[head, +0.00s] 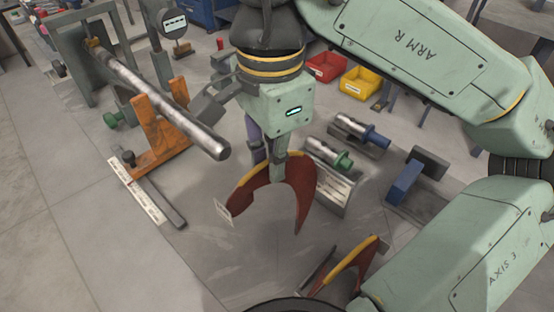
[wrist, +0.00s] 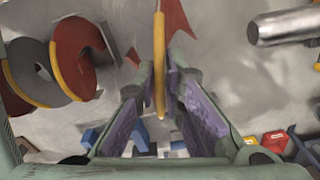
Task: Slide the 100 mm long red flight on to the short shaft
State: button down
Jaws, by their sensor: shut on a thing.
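My gripper (head: 280,168) is shut on a red flight (head: 302,190) with a yellow edge, which hangs curved below it; a pale label shows at its left end. In the wrist view the held flight (wrist: 159,65) is nearly edge-on between the purple pads. A steel shaft (head: 165,100) slopes down to a free end left of my gripper, apart from the flight. Its end also shows at the upper right of the wrist view (wrist: 285,26). I cannot tell whether this is the short shaft. The flight's length is not readable.
An orange stand (head: 160,125) is under the shaft. Steel cylinders with a blue end (head: 375,138) and a green end (head: 343,160) lie right of my gripper. Another red flight with a yellow edge (head: 352,262) is at the bottom. Red (head: 326,67) and yellow bins (head: 360,82) stand behind.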

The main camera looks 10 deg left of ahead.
jog(key=shift+w+a, duration=0.7)
jog(key=shift+a, duration=0.3)
jog(key=shift+w+a, duration=0.65)
jog(key=shift+a, duration=0.35)
jog(key=shift+w+a, duration=0.75)
jog(key=shift+a, duration=0.35)
dwell(0.6)
jog(key=shift+w+a+p, duration=0.3)
jog(key=shift+w+a, duration=0.6)
jog(key=shift+a, duration=0.45)
jog(key=shift+w+a+p, duration=0.3)
jog(key=shift+w+a, duration=0.55)
jog(key=shift+a, duration=0.55)
jog(key=shift+w+a+p, duration=0.3)
jog(key=shift+w+a, duration=0.6)
jog(key=shift+a, duration=0.45)
